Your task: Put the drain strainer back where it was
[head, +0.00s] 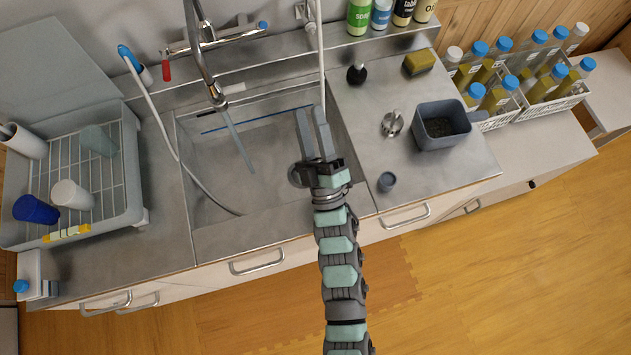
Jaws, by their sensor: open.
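The drain strainer (392,123) looks like a small round metal piece with a raised knob. It sits on the steel counter to the right of the sink (214,170). A round drain opening (296,176) shows in the sink floor near its right side, partly hidden by my gripper. My gripper (310,112) is over the right part of the sink, fingers pointing to the back. It is open, with nothing seen between the fingers. It is left of the strainer and apart from it.
A sponge (418,62) and a black item (356,74) lie behind. The tap (207,70) overhangs the sink; a dish rack (130,180) stands left.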

